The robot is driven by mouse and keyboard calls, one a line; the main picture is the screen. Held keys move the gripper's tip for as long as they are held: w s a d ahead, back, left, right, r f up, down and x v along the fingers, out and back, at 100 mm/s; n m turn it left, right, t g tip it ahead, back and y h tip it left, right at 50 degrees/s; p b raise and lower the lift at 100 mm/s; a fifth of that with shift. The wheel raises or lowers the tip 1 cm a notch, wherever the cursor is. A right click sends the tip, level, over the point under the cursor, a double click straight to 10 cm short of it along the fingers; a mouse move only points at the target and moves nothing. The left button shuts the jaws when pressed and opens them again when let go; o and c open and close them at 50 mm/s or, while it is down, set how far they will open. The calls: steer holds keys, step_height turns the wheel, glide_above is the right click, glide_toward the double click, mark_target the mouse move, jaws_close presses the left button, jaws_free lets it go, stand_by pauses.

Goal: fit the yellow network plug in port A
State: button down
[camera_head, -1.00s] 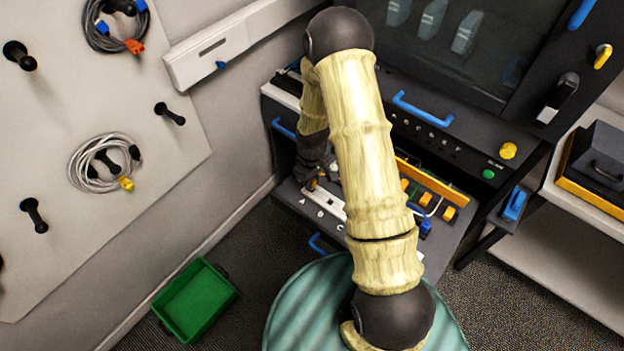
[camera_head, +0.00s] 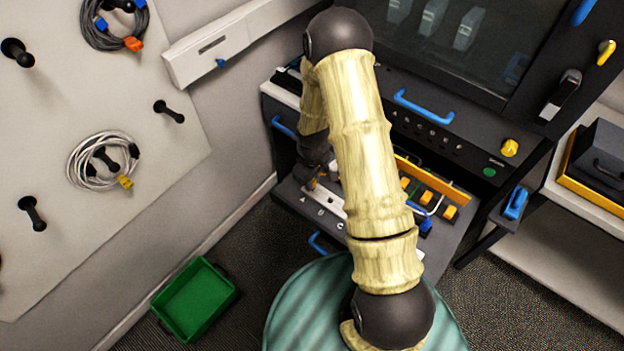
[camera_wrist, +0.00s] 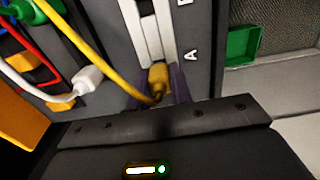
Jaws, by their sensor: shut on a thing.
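The yellow network plug (camera_wrist: 158,76) is between the purple fingers of my gripper (camera_wrist: 158,88) in the wrist view. My gripper is shut on it. The plug's front meets the near end of the pale port strip (camera_wrist: 143,25), beside the printed letter A (camera_wrist: 193,56). The port A opening is hidden by the plug, and I cannot tell how deep the plug sits. A yellow cable (camera_wrist: 92,57) runs from the plug to the upper left. In the head view my gripper (camera_head: 311,184) is over the left end of the strip (camera_head: 325,200), mostly dark and small.
A white plug (camera_wrist: 87,79) on a white cable lies left of my gripper, with blue, red and green cables beyond. An orange rail (camera_head: 432,178) and several orange blocks stand right of my arm. A green bin (camera_head: 194,300) is on the floor at left.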

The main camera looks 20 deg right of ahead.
steer(key=shift+f, duration=0.4)
stand_by(0.4)
steer(key=c, duration=1.2)
jaws_free()
steer(key=shift+o, duration=0.6)
steer(key=o, duration=0.4)
steer(key=shift+r, duration=0.1)
steer(key=shift+r+p, duration=2.35)
steer(key=shift+r, duration=1.1)
